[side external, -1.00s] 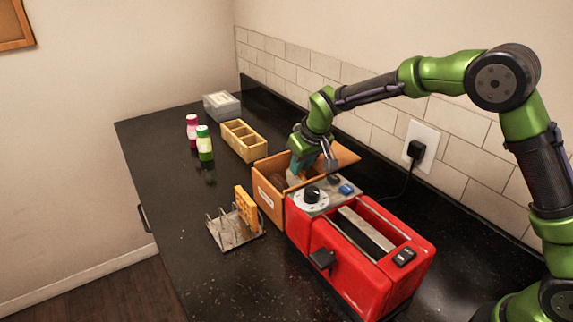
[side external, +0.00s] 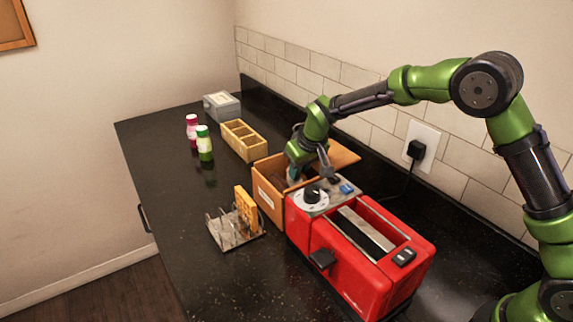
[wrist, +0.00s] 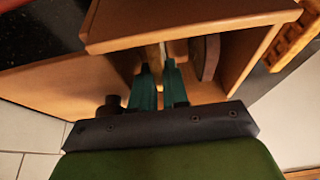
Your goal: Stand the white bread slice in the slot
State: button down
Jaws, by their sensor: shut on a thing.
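My gripper (wrist: 159,85) is down inside the open wooden box (side external: 267,194). In the wrist view its teal fingers are close together on a thin pale edge, which looks like the white bread slice (wrist: 152,54); most of it is hidden by the fingers and the box. A brown slice (wrist: 206,56) stands beside it in the box. In the side view the box wall hides the fingertips. A metal rack (side external: 228,232) with upright dividers stands left of the box, with an orange waffle-like slice (side external: 246,211) upright in it. The red toaster (side external: 345,285) has a long top slot (side external: 366,231).
The toaster stands close against the box's front right. A wooden divided tray (side external: 244,141), two bottles (side external: 205,145) and a grey container (side external: 222,106) stand farther back. The box's lid (side external: 345,156) is open toward the wall. The counter's left side is clear.

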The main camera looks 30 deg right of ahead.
jog(key=w+a+r+v, duration=0.1)
jog(key=a+v, duration=0.2)
jog(key=v, duration=1.5)
jog(key=s+a+g, duration=0.2)
jog(key=s+a, duration=0.1)
jog(key=s, duration=1.6)
jog(key=s+x, duration=0.1)
jog(key=x, duration=0.6)
jog(key=shift+s+a+f, duration=0.15)
jog(key=shift+s+f, duration=0.1)
jog(key=shift+f, duration=0.2)
jog(key=c, duration=1.1)
grip_release()
jog(key=shift+o, duration=0.5)
